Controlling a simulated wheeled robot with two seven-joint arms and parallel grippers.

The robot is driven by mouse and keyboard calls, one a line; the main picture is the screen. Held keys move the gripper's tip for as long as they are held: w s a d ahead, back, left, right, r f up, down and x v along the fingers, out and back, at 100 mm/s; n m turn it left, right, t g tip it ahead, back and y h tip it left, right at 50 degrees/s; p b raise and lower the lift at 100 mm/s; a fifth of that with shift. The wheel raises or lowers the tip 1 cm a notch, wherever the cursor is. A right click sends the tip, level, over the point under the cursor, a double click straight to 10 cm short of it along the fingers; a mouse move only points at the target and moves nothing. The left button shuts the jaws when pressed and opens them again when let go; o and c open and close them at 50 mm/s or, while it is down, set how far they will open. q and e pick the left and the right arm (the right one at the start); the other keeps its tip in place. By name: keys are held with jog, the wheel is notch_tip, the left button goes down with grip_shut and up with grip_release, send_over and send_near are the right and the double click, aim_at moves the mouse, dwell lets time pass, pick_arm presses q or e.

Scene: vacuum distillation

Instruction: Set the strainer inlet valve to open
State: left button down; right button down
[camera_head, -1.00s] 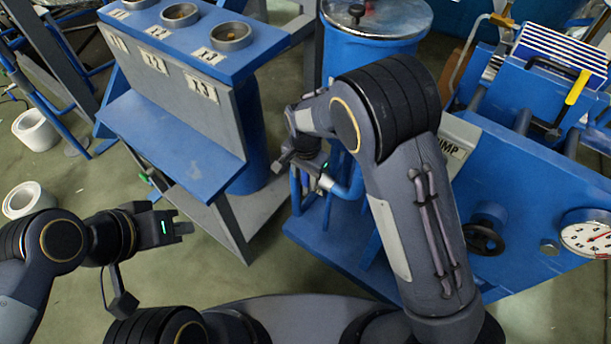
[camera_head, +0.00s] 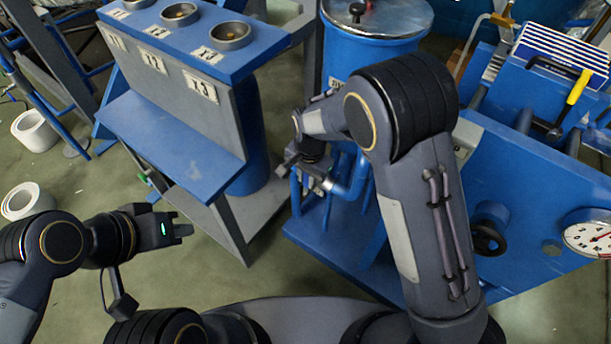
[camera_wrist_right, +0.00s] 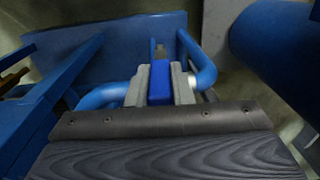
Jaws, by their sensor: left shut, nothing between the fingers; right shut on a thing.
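My right gripper (camera_head: 324,181) is low beside the blue pipework, in front of the blue vessel. In the right wrist view its two grey fingers are shut on a blue valve handle (camera_wrist_right: 160,83), a short block between the fingertips. A blue pipe (camera_wrist_right: 201,62) bends down just right of the fingers, and another blue pipe (camera_wrist_right: 101,97) runs to their left. The valve body is hidden behind the gripper, so I cannot tell the valve's position. My left gripper (camera_head: 184,232) is shut and empty, over the floor at the left.
The blue vessel (camera_head: 345,60) stands behind my right arm. A blue-grey stand (camera_head: 165,90) with cups is to its left. A blue pump panel (camera_head: 545,205) with a black handwheel (camera_head: 487,237) and a gauge (camera_head: 590,235) is at the right. Open floor surrounds my left gripper.

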jog(key=d+y+b, duration=0.1)
jog(key=s+f+t+y+b, duration=0.1)
jog(key=b, duration=0.1)
jog(key=shift+s+d+t, duration=0.15)
jog(key=shift+d+t, duration=0.15)
jog(key=shift+d, duration=0.1)
jog(key=shift+s+d+r+t+y+b, duration=0.2)
jog(key=shift+t+y+b, duration=0.1)
jog(key=shift+y+b, duration=0.35)
jog(key=c, duration=1.3)
grip_release()
